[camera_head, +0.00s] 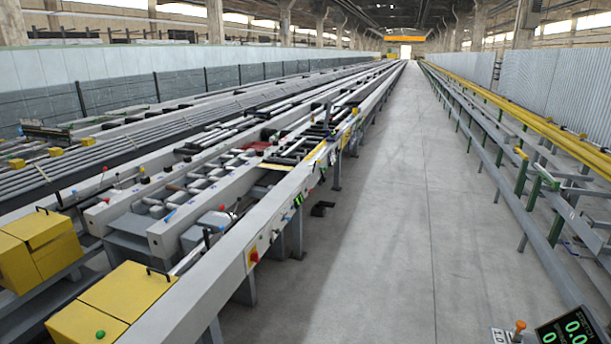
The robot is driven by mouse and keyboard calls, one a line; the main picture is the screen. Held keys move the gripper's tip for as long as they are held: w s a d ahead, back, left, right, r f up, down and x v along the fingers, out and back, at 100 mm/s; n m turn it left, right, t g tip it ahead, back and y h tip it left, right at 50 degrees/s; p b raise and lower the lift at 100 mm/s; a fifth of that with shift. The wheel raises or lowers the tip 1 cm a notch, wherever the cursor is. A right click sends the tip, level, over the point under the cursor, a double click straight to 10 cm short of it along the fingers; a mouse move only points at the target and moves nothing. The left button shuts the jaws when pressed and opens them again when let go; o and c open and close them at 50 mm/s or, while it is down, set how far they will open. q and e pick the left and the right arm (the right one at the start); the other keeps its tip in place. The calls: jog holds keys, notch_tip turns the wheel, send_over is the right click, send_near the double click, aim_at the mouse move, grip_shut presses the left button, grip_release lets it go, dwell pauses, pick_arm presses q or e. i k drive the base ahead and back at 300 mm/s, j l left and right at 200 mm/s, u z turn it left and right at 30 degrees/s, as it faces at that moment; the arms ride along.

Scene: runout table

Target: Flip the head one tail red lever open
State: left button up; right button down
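A long grey runout table (236,250) runs away from me on the left side of the camera_head view. A small red knob or switch (254,256) shows on its near side face, below the top rail. Farther along, red parts (257,147) lie among the table's rollers and bars. They are too small to tell whether one is the head one tail red lever, or how it stands. Neither my left nor my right gripper is in view.
A yellow box with a green button (100,334) is at the table's near end, another yellow box (40,245) to its left. A bare concrete aisle (385,200) runs ahead. Yellow rails (545,120) line the right. A green-digit display (573,331) stands near right.

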aim_at(228, 213)
jog(key=i+l+u, duration=0.15)
jog(key=i+u, duration=0.3)
jog(key=i, duration=0.25)
jog(key=i+l+u, duration=0.45)
jog(key=i, duration=0.2)
jog(key=i+l+u, duration=0.9)
jog(key=l, duration=0.5)
jog(key=i+j, duration=0.05)
jog(key=i, duration=0.05)
